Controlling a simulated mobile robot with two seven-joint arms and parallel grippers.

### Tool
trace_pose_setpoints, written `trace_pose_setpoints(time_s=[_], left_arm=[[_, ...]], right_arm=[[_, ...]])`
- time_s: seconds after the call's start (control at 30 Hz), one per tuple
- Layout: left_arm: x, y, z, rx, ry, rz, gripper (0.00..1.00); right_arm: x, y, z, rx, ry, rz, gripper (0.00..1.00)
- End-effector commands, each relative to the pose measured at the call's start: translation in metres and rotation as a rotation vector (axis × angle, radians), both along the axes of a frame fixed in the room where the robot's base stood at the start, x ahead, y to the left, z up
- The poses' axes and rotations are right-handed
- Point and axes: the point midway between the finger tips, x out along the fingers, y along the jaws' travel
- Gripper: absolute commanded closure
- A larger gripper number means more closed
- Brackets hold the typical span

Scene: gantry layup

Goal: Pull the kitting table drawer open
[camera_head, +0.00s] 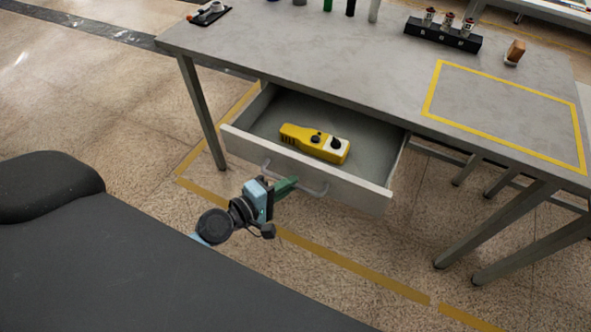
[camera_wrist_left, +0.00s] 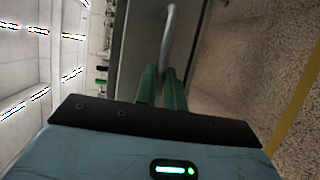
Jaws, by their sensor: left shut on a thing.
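The kitting table (camera_head: 330,62) has a grey top, and its drawer (camera_head: 245,146) is pulled well out below the front edge. A grey bar handle (camera_head: 315,190) runs along the drawer front; it also shows in the left wrist view (camera_wrist_left: 168,32). My left gripper (camera_head: 291,183), with green fingers, is shut on the handle, its fingertips (camera_wrist_left: 162,78) on either side of the bar. The fingers hide part of the handle. My right gripper is not in view.
Table legs (camera_head: 203,115) flank the drawer. Yellow tape (camera_head: 345,262) marks the floor, which is clear before the drawer.

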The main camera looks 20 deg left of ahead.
Motion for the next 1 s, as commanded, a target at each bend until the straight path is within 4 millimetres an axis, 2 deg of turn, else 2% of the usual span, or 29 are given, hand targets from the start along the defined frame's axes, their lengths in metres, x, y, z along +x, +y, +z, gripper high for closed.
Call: trace_pose_setpoints(time_s=[0.2, 0.57, 0.6, 0.77, 1.0], left_arm=[[-0.0128, 0.0012, 0.0006, 0.002, -0.002, 0.001, 1.00], [-0.0141, 0.0013, 0.0006, 0.000, -0.002, 0.002, 1.00], [-0.0141, 0.0013, 0.0006, 0.000, -0.002, 0.002, 0.88], [-0.0140, 0.0011, 0.0006, 0.000, -0.002, 0.002, 0.68], [-0.0141, 0.0008, 0.0004, 0.001, -0.001, 0.001, 0.68]], right_arm=[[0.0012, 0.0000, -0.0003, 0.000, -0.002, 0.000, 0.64], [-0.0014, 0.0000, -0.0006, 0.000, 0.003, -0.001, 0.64], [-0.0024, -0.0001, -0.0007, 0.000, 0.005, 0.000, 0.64], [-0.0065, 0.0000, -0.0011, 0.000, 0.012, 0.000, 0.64], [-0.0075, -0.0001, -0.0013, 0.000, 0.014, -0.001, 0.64]])
